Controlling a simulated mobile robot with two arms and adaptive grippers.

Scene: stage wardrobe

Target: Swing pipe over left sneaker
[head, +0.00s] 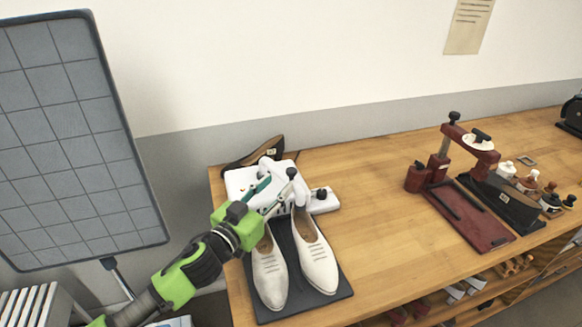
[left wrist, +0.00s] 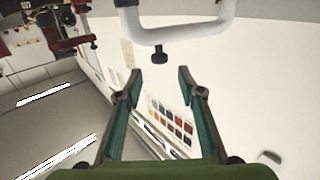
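Two white, pointed shoes stand side by side on a dark mat (head: 339,285): the left sneaker (head: 268,277) and the right one (head: 317,262). Behind them is a white device (head: 238,182) with a white pipe (head: 272,168). In the left wrist view the pipe (left wrist: 195,35) is a bent white tube with a black knob (left wrist: 158,53) below it. My left gripper (head: 276,190) is at the device, behind the left sneaker's heel. In the wrist view its teal fingers (left wrist: 156,78) are apart, with the knob just beyond the fingertips. Where finger and pipe overlap, contact is unclear.
A dark shoe (head: 255,153) lies behind the device. A red press (head: 470,215) with a dark shoe and several bottles (head: 527,180) stand at the right. The bench middle (head: 375,190) is clear. A large grid panel (head: 70,140) stands left of the bench.

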